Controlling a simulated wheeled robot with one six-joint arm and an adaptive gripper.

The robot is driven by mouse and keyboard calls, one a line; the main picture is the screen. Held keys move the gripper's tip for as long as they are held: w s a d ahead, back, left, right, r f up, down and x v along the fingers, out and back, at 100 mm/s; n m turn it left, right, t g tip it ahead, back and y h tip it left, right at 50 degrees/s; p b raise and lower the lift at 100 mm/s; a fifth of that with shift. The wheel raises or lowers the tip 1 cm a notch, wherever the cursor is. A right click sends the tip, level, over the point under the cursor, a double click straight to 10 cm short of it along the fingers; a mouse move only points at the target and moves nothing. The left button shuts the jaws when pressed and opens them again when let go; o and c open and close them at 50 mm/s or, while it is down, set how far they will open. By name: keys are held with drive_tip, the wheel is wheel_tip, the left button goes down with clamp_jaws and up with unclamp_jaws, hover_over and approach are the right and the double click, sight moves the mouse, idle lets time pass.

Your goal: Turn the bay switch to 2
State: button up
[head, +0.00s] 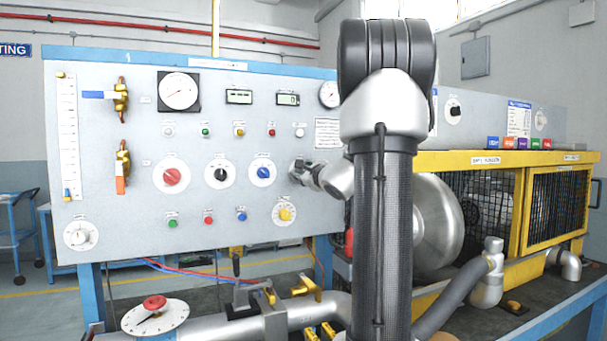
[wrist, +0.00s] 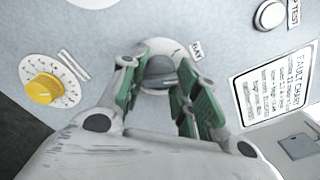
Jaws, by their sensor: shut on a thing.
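The bay switch (wrist: 160,68) is a grey knob on a pale round dial, with a small label beside it that seems to read BAY. It is on the grey control panel (head: 120,225). My gripper (wrist: 163,92) is shut on this knob, with green finger pads on both sides of it. In the head view my gripper (head: 299,172) is at the panel, right of the blue knob (head: 263,172), and covers the switch. The pointer and the dial numbers are hidden, so I cannot tell the switch's setting.
A yellow knob (wrist: 42,88) sits close to the left of my gripper in the wrist view. The fault chart (wrist: 274,82) is to its right. Red (head: 171,177) and black (head: 221,174) knobs are further left. A yellow cage (head: 490,205) stands right of my arm.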

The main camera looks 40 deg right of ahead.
drive_tip(key=shift+f, duration=0.1)
drive_tip(key=o, duration=1)
drive_tip(key=shift+o, duration=0.2)
drive_tip(key=shift+s, duration=0.1)
drive_tip(key=v, duration=1.2)
